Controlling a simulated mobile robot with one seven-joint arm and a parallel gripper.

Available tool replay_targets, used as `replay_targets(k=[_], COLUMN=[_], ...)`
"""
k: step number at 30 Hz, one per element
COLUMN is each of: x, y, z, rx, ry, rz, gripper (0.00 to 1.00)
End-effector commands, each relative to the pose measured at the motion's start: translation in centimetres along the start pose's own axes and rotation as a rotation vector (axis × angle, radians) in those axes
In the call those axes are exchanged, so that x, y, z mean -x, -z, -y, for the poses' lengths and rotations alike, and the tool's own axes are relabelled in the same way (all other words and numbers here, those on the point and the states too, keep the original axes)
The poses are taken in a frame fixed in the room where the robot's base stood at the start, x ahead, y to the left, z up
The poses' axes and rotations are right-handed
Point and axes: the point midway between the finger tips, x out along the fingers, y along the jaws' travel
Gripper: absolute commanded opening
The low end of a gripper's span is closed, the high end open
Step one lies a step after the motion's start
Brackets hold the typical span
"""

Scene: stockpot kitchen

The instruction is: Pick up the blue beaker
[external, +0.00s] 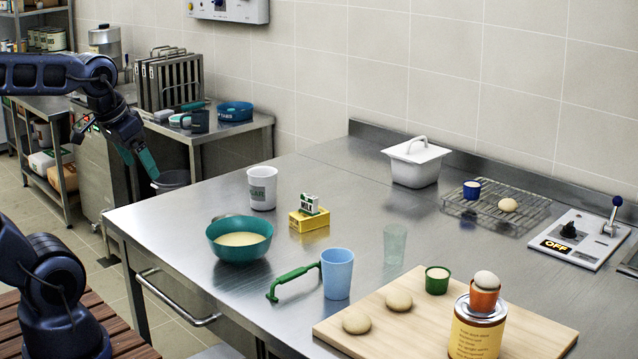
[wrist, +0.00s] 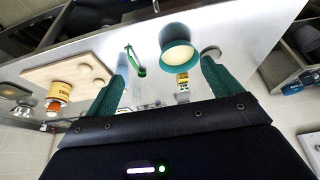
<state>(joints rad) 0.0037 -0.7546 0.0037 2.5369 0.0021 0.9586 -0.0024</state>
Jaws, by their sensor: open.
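The blue beaker (external: 337,279) is a light blue cup standing upright on the steel table, left of the wooden board. A green handle-shaped object (external: 290,283) lies close by its left side; I cannot tell whether they touch. In the wrist view a bluish shape (wrist: 122,64), likely the beaker, shows at the left finger's tip, partly hidden by it. My gripper (external: 149,163) is raised at the left, beyond the table's left edge and far from the beaker. Its teal fingers (wrist: 163,75) are apart, with nothing held between them.
A teal bowl of pale liquid (external: 240,240), white cup (external: 262,190) and yellow block (external: 309,221) stand left of the beaker. A clear glass (external: 395,245) stands to its right. The wooden board (external: 400,305) carries buns, a green cup (external: 437,281) and a can (external: 476,332).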

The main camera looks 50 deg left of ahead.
Motion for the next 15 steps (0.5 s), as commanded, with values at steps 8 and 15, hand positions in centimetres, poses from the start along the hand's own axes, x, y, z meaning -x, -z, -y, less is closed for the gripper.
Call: replay_targets(k=[8,15], x=[-0.4,-2.5], y=[0.9,5.1], z=[-0.4,-2.7], rx=[0.051,0.307], ry=[-0.029,-0.145], rz=[0.013,0.091], gripper=[0.9,0.9])
